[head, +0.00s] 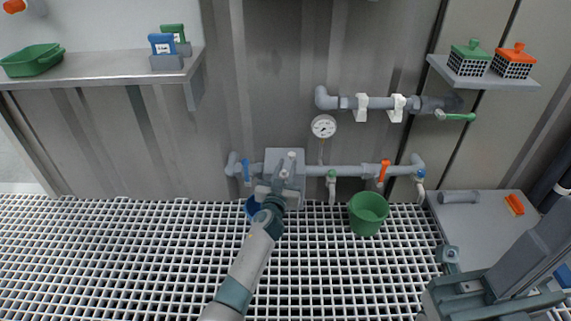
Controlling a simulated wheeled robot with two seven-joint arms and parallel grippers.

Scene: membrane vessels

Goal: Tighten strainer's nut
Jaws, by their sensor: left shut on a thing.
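The strainer sits on the lower pipe line in front of a grey block (297,158), in the head view. My left gripper (272,190) is at the front of this fitting, low on the wall. It is shut on a small part there, which I take to be the strainer's nut. My gripper and wrist hide most of the strainer and the nut, so the nut's seating cannot be seen.
A green bucket (368,213) stands on the grating to the right. The left grating is clear.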

